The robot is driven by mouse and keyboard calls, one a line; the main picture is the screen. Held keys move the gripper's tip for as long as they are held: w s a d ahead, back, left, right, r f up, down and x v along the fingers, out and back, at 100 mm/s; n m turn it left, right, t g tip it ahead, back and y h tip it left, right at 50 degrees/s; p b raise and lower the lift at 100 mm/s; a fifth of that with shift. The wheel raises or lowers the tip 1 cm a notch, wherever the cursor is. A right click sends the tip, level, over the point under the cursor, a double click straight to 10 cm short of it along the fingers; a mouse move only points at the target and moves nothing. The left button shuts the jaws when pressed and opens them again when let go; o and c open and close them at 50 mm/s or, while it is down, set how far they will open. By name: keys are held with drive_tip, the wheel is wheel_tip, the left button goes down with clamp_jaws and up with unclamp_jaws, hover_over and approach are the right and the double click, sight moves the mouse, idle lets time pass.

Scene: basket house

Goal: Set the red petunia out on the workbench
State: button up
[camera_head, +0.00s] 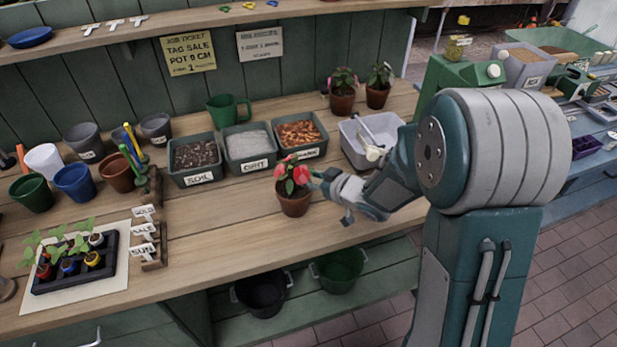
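The red petunia (294,198) stands upright in a terracotta pot on the wooden workbench (225,245), near its front edge. Its red blooms and green leaves show above the pot rim. My gripper (322,187) reaches in from the right, at the right side of the plant by the leaves and pot rim. Its fingers partly blend with the leaves, so I cannot tell whether they touch the plant or are open or shut. Two more potted plants with pink-red blooms, one at the back (342,90) and one beside it (378,86), stand at the back of the bench.
Labelled bins of soil (197,180), grit (252,165) and bark (302,152) stand behind the petunia. A grey tub (360,160) is to the right. Small sign stakes (148,240) and a seedling tray (75,285) are at left. Bench between signs and petunia is clear.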

drive_tip(key=s+d+r+m+t+h, duration=0.1)
drive_tip(key=s+d+r+m+h, duration=0.2)
drive_tip(key=s+d+r+h, duration=0.35)
drive_tip(key=s+d+r+m+h, duration=0.3)
drive_tip(key=s+d+r+h, duration=0.1)
drive_tip(key=d+r, duration=0.4)
drive_tip(key=s+a+m+g+y, duration=0.1)
drive_tip(key=s+g, duration=0.4)
drive_tip(key=s, duration=1.2)
drive_tip(key=shift+a+r+m, duration=0.3)
drive_tip(key=shift+a+m, duration=0.5)
drive_tip(key=shift+y, duration=0.25)
